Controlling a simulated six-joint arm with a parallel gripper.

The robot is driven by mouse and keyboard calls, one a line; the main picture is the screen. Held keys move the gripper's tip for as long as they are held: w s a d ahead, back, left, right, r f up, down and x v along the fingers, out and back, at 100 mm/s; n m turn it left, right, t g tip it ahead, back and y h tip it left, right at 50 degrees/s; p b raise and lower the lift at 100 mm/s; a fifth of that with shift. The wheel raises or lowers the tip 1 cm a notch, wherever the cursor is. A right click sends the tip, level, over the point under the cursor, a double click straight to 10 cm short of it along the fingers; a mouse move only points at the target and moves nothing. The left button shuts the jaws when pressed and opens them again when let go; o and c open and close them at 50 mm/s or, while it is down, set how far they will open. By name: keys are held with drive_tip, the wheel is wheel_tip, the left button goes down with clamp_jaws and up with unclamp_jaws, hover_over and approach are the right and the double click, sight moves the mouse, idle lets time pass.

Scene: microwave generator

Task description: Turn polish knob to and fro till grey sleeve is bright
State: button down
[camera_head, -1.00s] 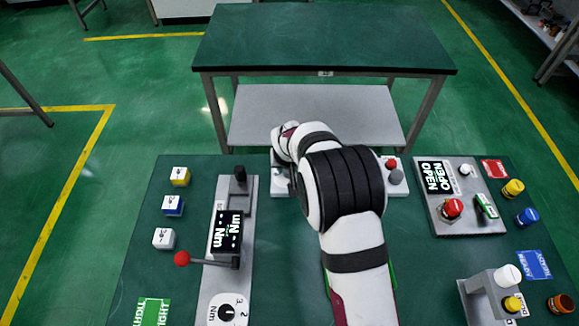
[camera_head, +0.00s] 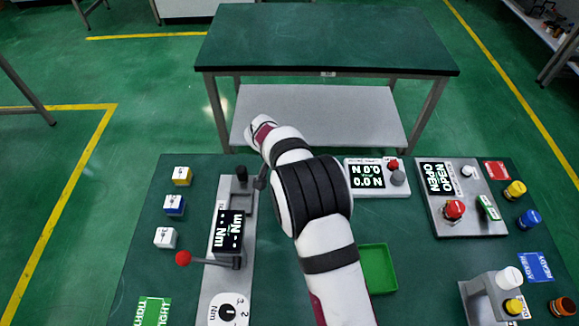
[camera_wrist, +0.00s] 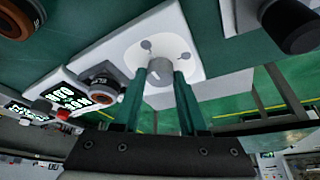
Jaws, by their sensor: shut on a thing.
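My gripper (camera_wrist: 160,80) is pointed at a white panel in the wrist view, its green fingers shut on a small grey knob (camera_wrist: 158,73). The knob stands on a round white disc (camera_wrist: 182,47) with dark grey dots. I cannot tell from its markings whether it is the polish knob. In the head view my fingers are mostly hidden behind my own wrist. A black round part with an orange centre (camera_wrist: 103,90) sits beside the disc. I cannot pick out the grey sleeve for sure.
The white panel's display (camera_head: 367,176), red button (camera_head: 393,164) and grey cap (camera_head: 398,178) lie right of my wrist. A green tray (camera_head: 378,268) sits near my forearm. A torque station with a red-balled lever (camera_head: 183,258) stands left, its black post (camera_head: 241,173) close to my gripper.

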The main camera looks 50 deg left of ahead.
idle(0.4)
drive_tip(key=shift+c, duration=2.2)
unclamp_jaws()
drive_tip(key=v, duration=1.5)
drive_tip(key=shift+s+r, duration=0.2)
drive_tip(key=shift+r, duration=0.15)
